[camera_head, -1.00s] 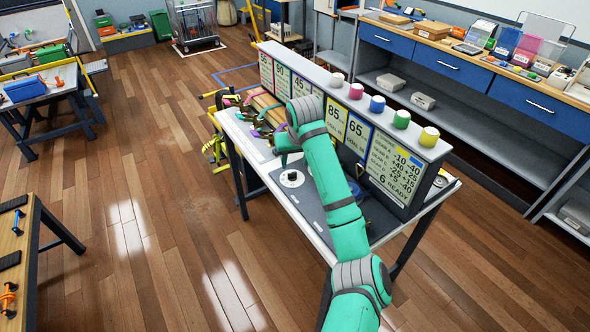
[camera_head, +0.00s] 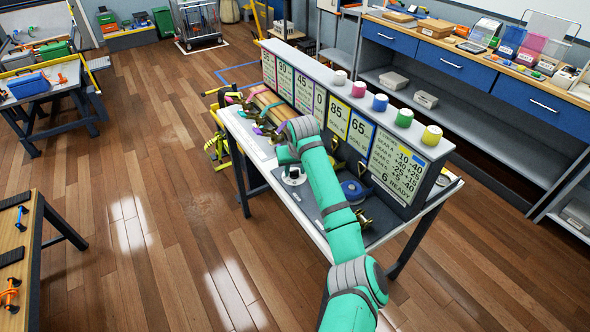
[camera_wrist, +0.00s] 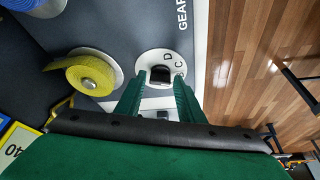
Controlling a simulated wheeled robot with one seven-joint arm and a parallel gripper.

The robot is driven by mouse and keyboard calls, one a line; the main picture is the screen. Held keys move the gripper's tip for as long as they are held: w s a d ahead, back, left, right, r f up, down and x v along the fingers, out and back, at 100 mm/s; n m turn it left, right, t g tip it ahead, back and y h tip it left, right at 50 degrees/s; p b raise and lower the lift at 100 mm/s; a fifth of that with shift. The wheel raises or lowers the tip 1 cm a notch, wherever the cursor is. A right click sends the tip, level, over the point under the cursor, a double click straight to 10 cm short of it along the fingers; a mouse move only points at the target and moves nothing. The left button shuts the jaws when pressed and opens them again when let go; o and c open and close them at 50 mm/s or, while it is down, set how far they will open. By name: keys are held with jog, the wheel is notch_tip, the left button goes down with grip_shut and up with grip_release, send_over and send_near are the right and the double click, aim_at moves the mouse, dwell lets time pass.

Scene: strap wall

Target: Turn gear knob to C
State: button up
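The gear knob is a black knob (camera_wrist: 161,75) on a round white dial (camera_wrist: 150,60) lettered D and C in the wrist view. In the camera_head view the dial (camera_head: 293,179) lies on the dark bench panel, partly hidden by my gripper. My gripper (camera_wrist: 160,84) has its two green fingers spread, with their tips by the dial's near edge, one on each side of the knob. I see a gap between the fingers and the knob, and cannot tell any contact. The word GEAR shows on the panel; which letter the knob points to is unclear.
A yellow strap roll (camera_wrist: 90,75) sits left of the dial, with a blue roll (camera_wrist: 30,5) farther off. The upright board (camera_head: 390,165) with numbers and colored spools runs along the bench's back. Wood floor (camera_wrist: 260,50) lies open beyond the bench edge.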

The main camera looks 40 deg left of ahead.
jog(key=c, duration=0.6)
jog(key=shift+c, duration=0.2)
jog(key=shift+w+n, duration=0.1)
jog(key=shift+n, duration=0.2)
jog(key=n+g+y, duration=0.1)
jog(key=n, duration=0.2)
jog(key=shift+w+d, duration=0.15)
jog(key=shift+w+r+n+g, duration=0.15)
jog(key=shift+n+g, duration=0.65)
jog(key=shift+n, duration=1.2)
jog(key=o, duration=1.1)
jog(key=shift+c, duration=0.2)
